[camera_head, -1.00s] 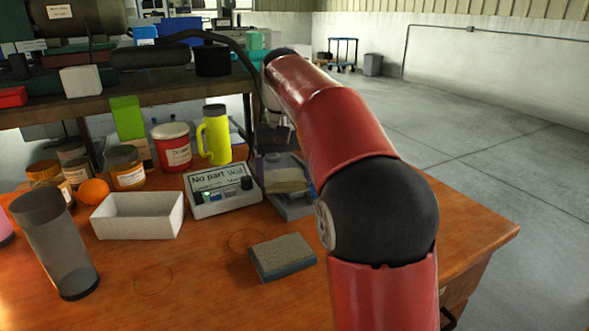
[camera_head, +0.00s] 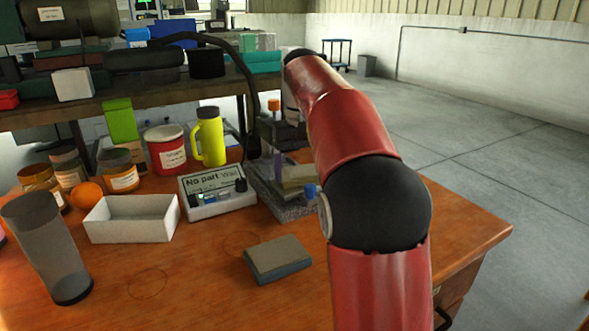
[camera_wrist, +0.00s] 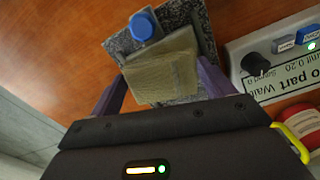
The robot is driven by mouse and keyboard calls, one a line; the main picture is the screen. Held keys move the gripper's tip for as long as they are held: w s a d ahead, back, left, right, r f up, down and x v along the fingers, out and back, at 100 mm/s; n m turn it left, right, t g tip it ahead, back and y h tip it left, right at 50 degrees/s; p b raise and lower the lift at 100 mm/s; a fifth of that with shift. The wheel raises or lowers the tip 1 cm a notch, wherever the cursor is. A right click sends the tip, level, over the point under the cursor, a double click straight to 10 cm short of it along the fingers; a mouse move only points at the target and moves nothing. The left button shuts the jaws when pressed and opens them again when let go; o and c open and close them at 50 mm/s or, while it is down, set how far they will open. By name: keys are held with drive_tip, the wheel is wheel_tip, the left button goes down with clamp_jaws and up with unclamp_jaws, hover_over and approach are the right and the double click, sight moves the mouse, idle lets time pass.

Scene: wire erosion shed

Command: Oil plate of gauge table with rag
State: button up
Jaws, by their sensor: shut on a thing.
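The folded beige rag (camera_wrist: 160,72) is between the two purple fingers of my gripper (camera_wrist: 162,88) in the wrist view. My gripper is shut on it. The rag (camera_head: 300,176) also shows in the head view, partly hidden by my red arm. The gauge table's speckled grey base (camera_wrist: 122,42) lies directly beneath or behind the rag, with a blue knob (camera_wrist: 144,25) beside it. The base (camera_head: 285,208) stands at the table's back right in the head view. The rag overlaps the plate area; I cannot tell whether they touch.
A display box (camera_head: 215,192) stands just left of the gauge table. A white tray (camera_head: 130,226), a yellow flask (camera_head: 209,140), jars and a grey tumbler (camera_head: 48,248) stand further left. A grey-blue block (camera_head: 278,260) lies in front. The table's right front is mostly clear.

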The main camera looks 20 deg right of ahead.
drive_tip(key=shift+w+d, duration=0.15)
drive_tip(key=shift+d, duration=0.6)
drive_tip(key=shift+w+d, duration=0.15)
drive_tip(key=shift+d, duration=0.55)
drive_tip(key=shift+s+a, duration=0.2)
drive_tip(key=shift+a, duration=0.85)
drive_tip(key=shift+s+a, duration=0.2)
drive_tip(key=shift+a, duration=0.85)
drive_tip(key=shift+s+a, duration=0.25)
drive_tip(key=shift+a, duration=0.8)
drive_tip(key=shift+s+a, duration=0.2)
drive_tip(key=shift+a, duration=0.8)
drive_tip(key=shift+r, duration=2.95)
